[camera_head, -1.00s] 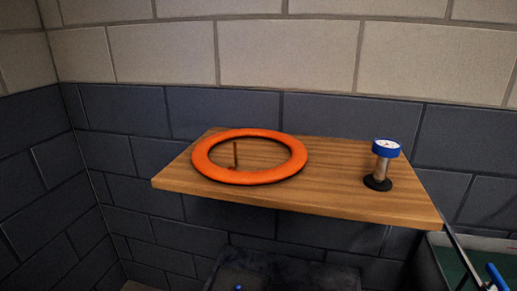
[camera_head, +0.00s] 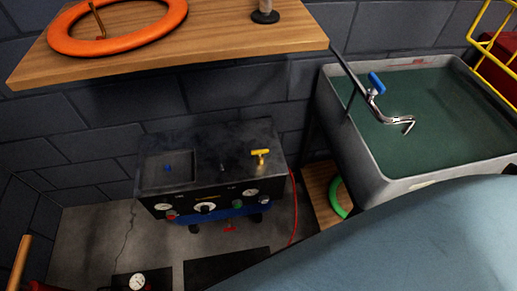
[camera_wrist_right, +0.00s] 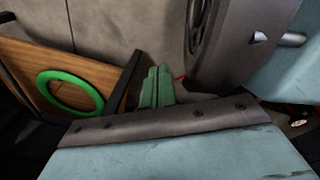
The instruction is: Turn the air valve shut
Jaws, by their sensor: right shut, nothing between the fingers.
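A yellow T-shaped valve handle (camera_head: 260,155) stands on the right part of the top of a black machine with gauges (camera_head: 207,180) in the head view. I take this handle for the air valve. Its crossbar lies roughly sideways in the picture. My right gripper (camera_wrist_right: 157,85) shows in the right wrist view as two green fingers side by side, shut and empty. It is apart from the valve, which is not visible in that view. The fingers' lower part is hidden behind a dark strip. My left gripper is not in view.
A wooden shelf (camera_head: 200,47) with an orange ring (camera_head: 120,27) overhangs behind the machine. A water-filled grey basin (camera_head: 375,175) with a blue-handled tap (camera_head: 376,83) stands right. A green ring (camera_wrist_right: 70,92) is low down. A blue-grey surface (camera_head: 400,245) fills the lower right.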

